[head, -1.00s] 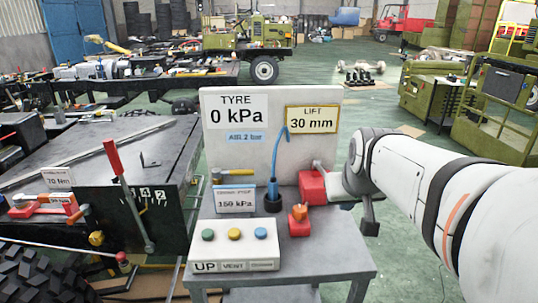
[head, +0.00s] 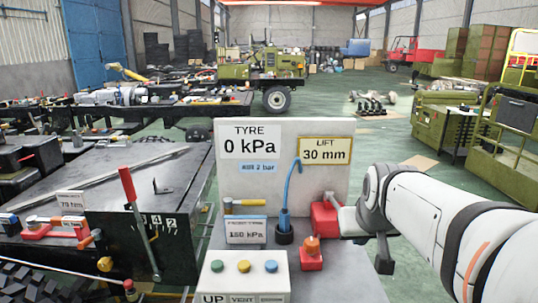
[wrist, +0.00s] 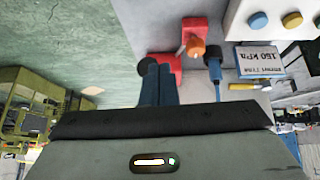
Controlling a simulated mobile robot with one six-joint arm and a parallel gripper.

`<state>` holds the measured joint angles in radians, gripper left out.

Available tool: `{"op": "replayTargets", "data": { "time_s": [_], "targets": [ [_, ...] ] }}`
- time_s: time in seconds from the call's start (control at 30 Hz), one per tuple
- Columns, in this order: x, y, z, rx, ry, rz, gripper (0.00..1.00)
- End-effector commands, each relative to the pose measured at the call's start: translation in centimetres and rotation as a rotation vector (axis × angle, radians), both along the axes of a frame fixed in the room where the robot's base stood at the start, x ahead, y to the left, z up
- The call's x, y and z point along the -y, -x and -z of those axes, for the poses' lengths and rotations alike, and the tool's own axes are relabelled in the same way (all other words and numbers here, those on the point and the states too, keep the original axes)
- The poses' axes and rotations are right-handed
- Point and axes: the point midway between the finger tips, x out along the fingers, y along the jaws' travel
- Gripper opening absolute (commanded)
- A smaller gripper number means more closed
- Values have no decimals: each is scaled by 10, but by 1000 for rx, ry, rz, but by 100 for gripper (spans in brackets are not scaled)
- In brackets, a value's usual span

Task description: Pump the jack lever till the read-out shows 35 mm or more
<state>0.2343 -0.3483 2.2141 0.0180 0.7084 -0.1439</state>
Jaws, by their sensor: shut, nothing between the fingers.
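The read-out (head: 326,151), marked LIFT, shows 30 mm on the grey panel. A red block (head: 326,217) stands on the bench at the right of the panel; in the wrist view its red body (wrist: 172,63) has a dark round end at its left. My gripper (wrist: 158,70) reaches in from the right, its shut fingers just in front of that dark end. I cannot tell whether they touch it. A tall lever with a red grip (head: 128,185) leans beside a black plate at the left, far from my gripper. Which of these is the jack lever is not clear.
A white button box (head: 244,276) and a small red piece with an orange top (head: 312,255) stand on the bench (head: 350,285). A pressure sign (head: 246,231) and a dark socket with a blue hose (head: 284,232) are behind them.

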Motion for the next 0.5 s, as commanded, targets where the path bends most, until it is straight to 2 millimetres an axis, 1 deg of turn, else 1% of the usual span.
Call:
{"op": "replayTargets", "data": {
  "time_s": [0.27,0.37,0.47,0.5],
  "targets": [
    [0,0,-1,-1,0,0,0],
    [1,-2,-7,-10,-3,1,0],
    [4,-6,-18,-31,-9,0,0],
    [6,-9,-25,-44,-13,-1,0]
  ]
}}
